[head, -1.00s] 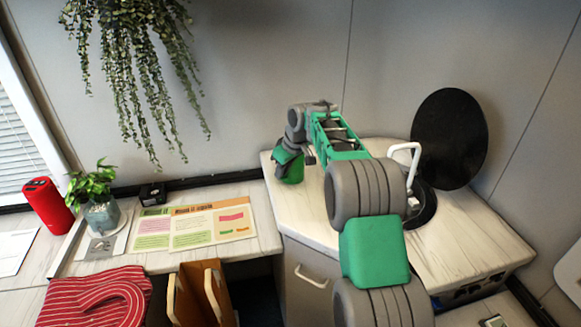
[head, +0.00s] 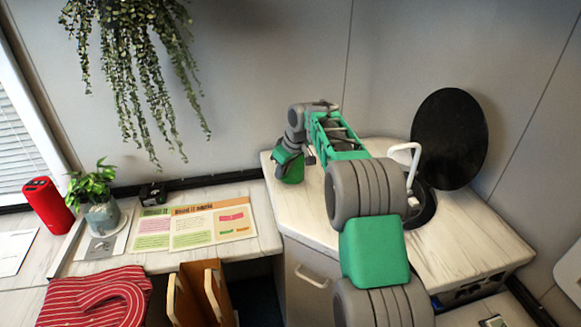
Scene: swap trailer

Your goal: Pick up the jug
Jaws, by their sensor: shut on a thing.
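My gripper (head: 289,168) is at the far end of my arm, low over the left end of the white marble-look counter (head: 452,240). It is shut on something. A rounded green shape shows at the arm's end, and I cannot tell how much of it is the hand. The fingertips and the contact are not clear. I cannot make out the jug's outline or handle, as my arm and hand cover that area. I cannot tell whether it touches the counter.
A round black lid (head: 449,139) stands upright behind a dark round sink with a white tap (head: 411,158). A lower desk to the left holds a potted plant (head: 101,215), a red speaker (head: 47,206) and leaflets (head: 190,229). A hanging plant (head: 130,60) trails above. Wooden boards (head: 205,295) stand in front.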

